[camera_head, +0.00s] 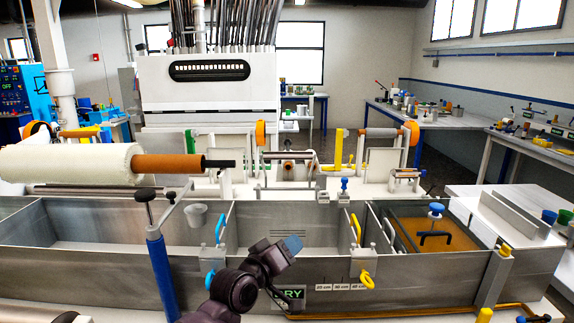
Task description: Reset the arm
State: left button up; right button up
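My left arm comes in from the bottom, left of centre, in front of the resin bath's metal trough (330,265). My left gripper (290,246) is at the end of this dark arm and points up and to the right. Its blue-grey tip shows over the trough's middle section. I cannot make out a gap between its fingers or anything held. My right gripper does not show clearly in the picture.
The trough has several sections, with an amber-floored one (430,232) at the right. A white roll (65,164) on an orange core lies at the left. A blue post (160,262) stands before the trough.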

pick_arm(q)
jog(key=s+a+f+m+t+y, duration=0.1)
jog(key=s+a+f+m+y, duration=0.15)
jog(key=s+a+f, duration=0.45)
jog(key=s+a+f+m+t+y, duration=0.1)
jog(key=s+a+f+y, duration=0.3)
jog(key=a, duration=0.5)
jog(key=s+a+f+g+y, duration=0.2)
jog(key=s+a+f, duration=0.4)
jog(key=s+f, duration=0.2)
jog(key=s+a+f+g+y, duration=0.2)
jog(key=s+a+f, duration=0.3)
jog(key=s+f, duration=0.4)
jog(key=s, duration=0.4)
jog(key=shift+s+a+n, duration=0.25)
jog(key=shift+a+n, duration=0.1)
jog(key=shift+a, duration=0.05)
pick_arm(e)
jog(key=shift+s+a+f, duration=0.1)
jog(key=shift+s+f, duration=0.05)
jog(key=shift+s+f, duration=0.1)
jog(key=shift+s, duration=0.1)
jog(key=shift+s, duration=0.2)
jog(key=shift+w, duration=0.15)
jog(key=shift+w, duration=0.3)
